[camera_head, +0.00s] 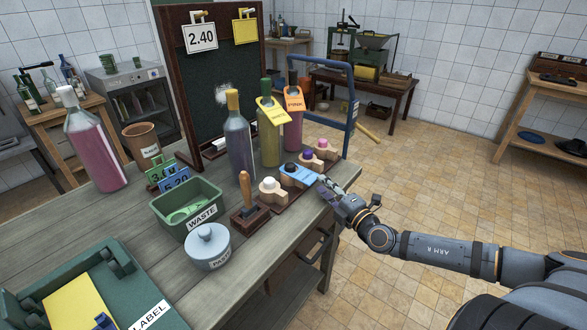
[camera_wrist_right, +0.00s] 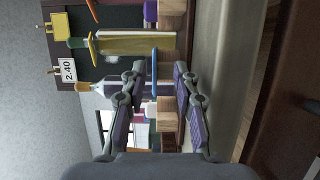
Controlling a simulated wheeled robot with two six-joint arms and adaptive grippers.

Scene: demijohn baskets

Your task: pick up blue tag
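The blue tag (camera_head: 302,175) lies flat on the wooden holders near the table's right edge, beside a black-topped one. In the right wrist view the blue tag (camera_wrist_right: 154,66) shows edge-on as a thin strip. My right gripper (camera_head: 326,187) is close to the tag's near end in the head view. In the wrist view its two fingers (camera_wrist_right: 160,72) are apart, one on each side of the tag's edge, with gaps showing. Whether the tag reaches between the fingertips or lies just beyond them I cannot tell. My left gripper is not in view.
Bottles stand behind the holders: a dark one (camera_head: 238,140), one with a yellow tag (camera_head: 271,112) and one with an orange tag (camera_head: 294,98). A stamp (camera_head: 250,211), a green waste bin (camera_head: 188,208) and a lidded pot (camera_head: 208,247) stand left. Open floor lies right.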

